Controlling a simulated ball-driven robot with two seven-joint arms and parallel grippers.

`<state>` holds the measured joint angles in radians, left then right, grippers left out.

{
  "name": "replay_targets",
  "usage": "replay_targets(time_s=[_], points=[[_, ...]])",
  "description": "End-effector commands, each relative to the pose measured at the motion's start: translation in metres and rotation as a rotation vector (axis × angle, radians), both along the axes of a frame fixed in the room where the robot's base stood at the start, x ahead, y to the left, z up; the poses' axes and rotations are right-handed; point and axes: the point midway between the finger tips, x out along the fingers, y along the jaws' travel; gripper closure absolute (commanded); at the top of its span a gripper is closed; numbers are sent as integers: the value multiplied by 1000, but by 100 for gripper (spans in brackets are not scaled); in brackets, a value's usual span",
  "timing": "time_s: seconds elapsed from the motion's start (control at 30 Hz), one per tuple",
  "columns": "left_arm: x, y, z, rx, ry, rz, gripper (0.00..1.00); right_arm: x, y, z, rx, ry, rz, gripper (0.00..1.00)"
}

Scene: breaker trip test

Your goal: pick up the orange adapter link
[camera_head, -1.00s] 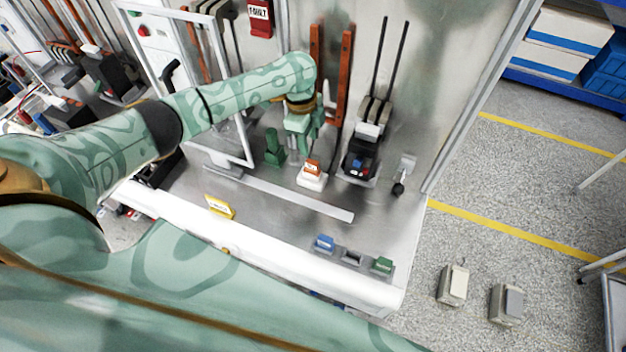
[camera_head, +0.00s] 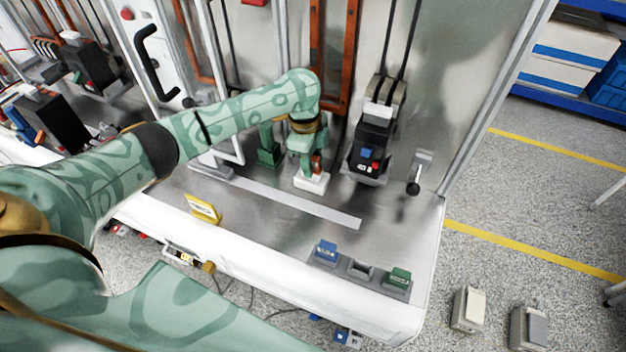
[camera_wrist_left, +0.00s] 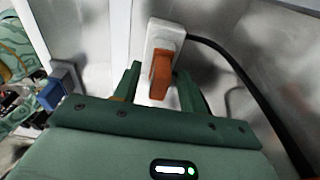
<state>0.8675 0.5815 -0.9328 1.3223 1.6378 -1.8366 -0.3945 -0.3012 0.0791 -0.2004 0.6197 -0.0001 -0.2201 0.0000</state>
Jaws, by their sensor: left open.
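The orange adapter link (camera_head: 317,165) stands in a white base (camera_head: 311,182) on the metal bench top, partly hidden by my left gripper (camera_head: 309,168). The left wrist view shows the link (camera_wrist_left: 162,76) upright against the white base (camera_wrist_left: 163,38). The open fingers of my left gripper (camera_wrist_left: 159,72) are on either side of it, with a small gap visible; I cannot tell if either finger touches it. My right gripper is not in view.
A black breaker unit (camera_head: 371,150) stands just right of the link. A holder at the bench's front right has a blue link (camera_head: 326,252) and a green link (camera_head: 398,278). A yellow sign (camera_head: 204,208) stands at the front left. A dark green block (camera_head: 268,148) stands left of the gripper.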

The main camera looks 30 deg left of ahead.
Motion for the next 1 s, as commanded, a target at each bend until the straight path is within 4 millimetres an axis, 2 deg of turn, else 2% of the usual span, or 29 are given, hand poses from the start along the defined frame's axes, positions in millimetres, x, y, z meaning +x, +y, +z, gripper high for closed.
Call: replay_targets(time_s=[0.23, 0.3, 0.4, 0.73, 0.87, 1.0], points=[[0, 0, 1, 0, -2, 0, 58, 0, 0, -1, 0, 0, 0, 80], [0, 0, 1, 0, -2, 0, 78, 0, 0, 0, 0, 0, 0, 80], [0, 0, 1, 0, -2, 0, 100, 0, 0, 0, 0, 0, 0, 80], [1, 0, 5, 0, -2, -1, 100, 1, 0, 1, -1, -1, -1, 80], [1, 0, 28, 0, -6, 0, 100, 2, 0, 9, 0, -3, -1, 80], [1, 0, 61, 0, -6, -1, 100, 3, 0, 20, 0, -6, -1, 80]])
